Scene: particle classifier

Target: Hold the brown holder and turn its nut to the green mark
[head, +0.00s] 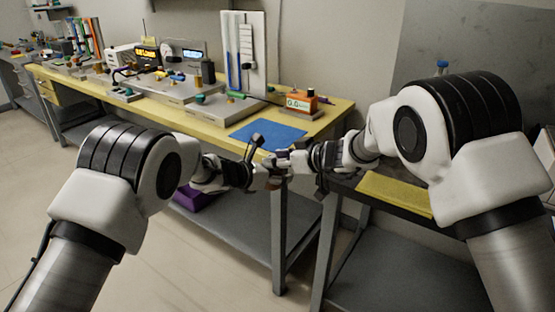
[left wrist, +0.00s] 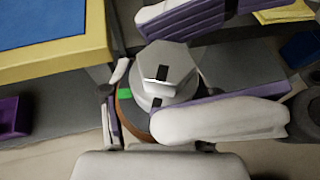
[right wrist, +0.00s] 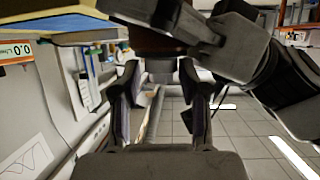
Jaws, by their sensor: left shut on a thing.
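The brown holder (left wrist: 130,112) is a round body, mostly covered by my left gripper (left wrist: 150,118), whose fingers are shut on its sides. A grey six-sided nut (left wrist: 168,68) with black marks sits on top of it. A green mark (left wrist: 125,94) shows on the holder's rim, left of the nut. In the right wrist view, the brown holder (right wrist: 157,42) is at the top, with the nut (right wrist: 160,72) below it. My right gripper (right wrist: 159,78) is open, its fingers either side of the nut with gaps. In the head view the grippers meet, too small for detail.
A yellow-topped bench (head: 335,115) with a blue mat (head: 268,133) lies just beyond the grippers. An orange device (head: 300,102) stands near its edge. Another table with a yellow mat (head: 395,192) is at the right. A purple bin (head: 195,199) sits on the lower shelf.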

